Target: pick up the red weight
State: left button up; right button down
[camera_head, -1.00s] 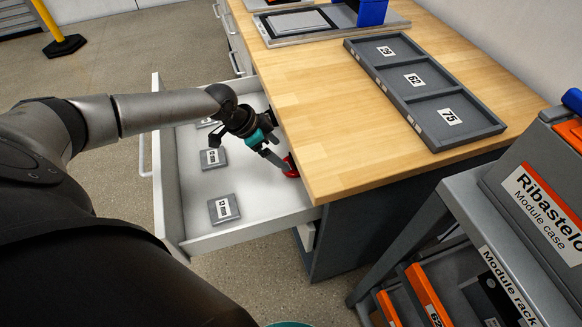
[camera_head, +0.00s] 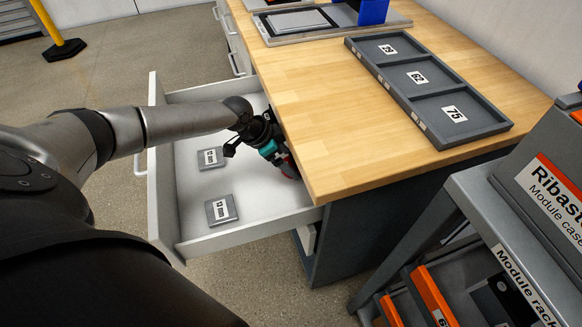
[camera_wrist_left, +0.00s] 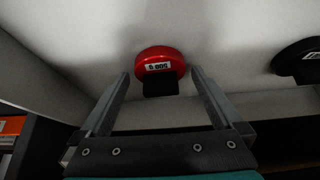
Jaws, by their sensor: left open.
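The red weight (camera_wrist_left: 161,60) is a round disc marked 500 g with a dark block on its near side. It lies in the open drawer (camera_head: 262,196). In the head view only a red sliver of the weight (camera_head: 289,169) shows beside my gripper, near the worktop edge. My left gripper (camera_head: 283,160) reaches down into the drawer. My right gripper is not in view.
Two grey labelled plates, one (camera_head: 210,158) farther and one (camera_head: 221,210) nearer, lie in the drawer. A black round weight (camera_wrist_left: 298,62) is to the right in the wrist view. The wooden worktop (camera_head: 340,120) overhangs beside my gripper. A grey compartment tray (camera_head: 463,143) sits on it.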

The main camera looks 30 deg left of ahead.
pick_arm(q)
jog(key=shift+f, duration=0.1)
grip_shut()
jog(key=shift+w, duration=0.1)
dwell(0.7)
